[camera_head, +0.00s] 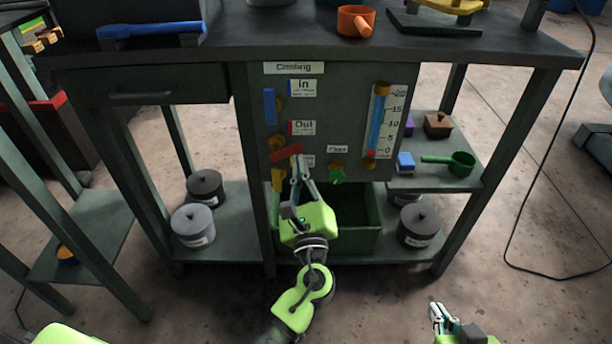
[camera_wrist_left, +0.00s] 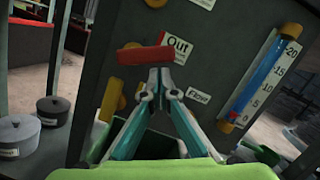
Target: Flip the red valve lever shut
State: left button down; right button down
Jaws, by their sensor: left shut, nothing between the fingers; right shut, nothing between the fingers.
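The red valve lever (camera_head: 286,153) is on the grey panel beside the "Out" label (camera_head: 302,128). It lies nearly level, with its right end slightly raised. In the left wrist view the red lever (camera_wrist_left: 145,55) shows just above the fingertips. My left gripper (camera_head: 297,160) is shut and empty, with its tips at the lever's right part; I cannot tell whether they touch. It also shows in the left wrist view (camera_wrist_left: 159,76). My right gripper (camera_head: 436,309) is shut and empty, low at the front right, away from the panel.
A blue lever (camera_head: 269,106) hangs upright beside the "In" label, above the red one. A yellow lever (camera_head: 278,180) is below. A green knob (camera_head: 337,176) and a level gauge (camera_head: 379,120) are to the right. A green bin (camera_head: 362,215) stands under the panel.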

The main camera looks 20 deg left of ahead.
pick_arm(q)
jog(key=shift+a+r, duration=0.1)
jog(key=shift+r, duration=0.05)
pick_arm(e)
jog(key=shift+s+d+f, duration=0.1)
jog(key=shift+s+f, duration=0.05)
jog(key=shift+f, duration=0.05)
